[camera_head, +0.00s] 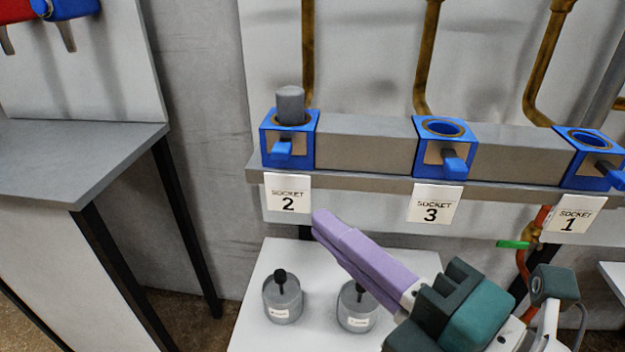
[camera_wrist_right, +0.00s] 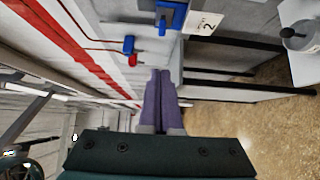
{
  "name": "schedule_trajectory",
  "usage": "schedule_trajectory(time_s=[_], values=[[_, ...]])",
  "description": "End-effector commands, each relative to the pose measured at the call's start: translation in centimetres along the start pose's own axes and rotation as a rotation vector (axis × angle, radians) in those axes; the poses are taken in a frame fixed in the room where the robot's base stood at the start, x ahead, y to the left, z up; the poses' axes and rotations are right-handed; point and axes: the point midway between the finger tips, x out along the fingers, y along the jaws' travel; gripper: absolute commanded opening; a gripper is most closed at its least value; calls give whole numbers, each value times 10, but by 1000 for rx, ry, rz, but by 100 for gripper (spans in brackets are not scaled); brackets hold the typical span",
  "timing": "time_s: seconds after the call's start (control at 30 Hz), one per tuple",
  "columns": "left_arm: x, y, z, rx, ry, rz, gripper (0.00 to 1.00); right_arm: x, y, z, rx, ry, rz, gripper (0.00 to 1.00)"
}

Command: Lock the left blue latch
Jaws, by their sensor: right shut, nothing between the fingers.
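The left blue latch (camera_head: 281,148) is a small lever on the front of the blue socket 2 (camera_head: 304,140). A grey cylinder (camera_head: 290,105) stands upright in that socket. My right gripper (camera_head: 322,224) has purple fingers, shut and empty. In the head view it shows below and right of the socket 2 label (camera_head: 288,193), apart from the latch. The right wrist view shows the purple fingers (camera_wrist_right: 160,75) with a blue socket part (camera_wrist_right: 170,16) beyond them near the top edge. My left gripper is not in view.
Socket 3 (camera_head: 443,131) and socket 1 (camera_head: 588,142) sit farther right on the same grey rail, with blue latches. Two lidded grey canisters (camera_head: 282,305) (camera_head: 356,312) stand on a white surface below. A grey-topped table (camera_head: 75,150) is at left.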

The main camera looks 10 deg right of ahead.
Motion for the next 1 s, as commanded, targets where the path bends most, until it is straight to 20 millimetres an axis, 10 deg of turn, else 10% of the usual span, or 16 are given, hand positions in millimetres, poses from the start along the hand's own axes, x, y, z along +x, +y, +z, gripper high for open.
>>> schedule_trajectory(time_s=[0.63,1.0], values=[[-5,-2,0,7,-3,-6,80,-22,5,4,18,-17,-7,0],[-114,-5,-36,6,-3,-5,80,-68,81,89,739,-610,-306,0]])
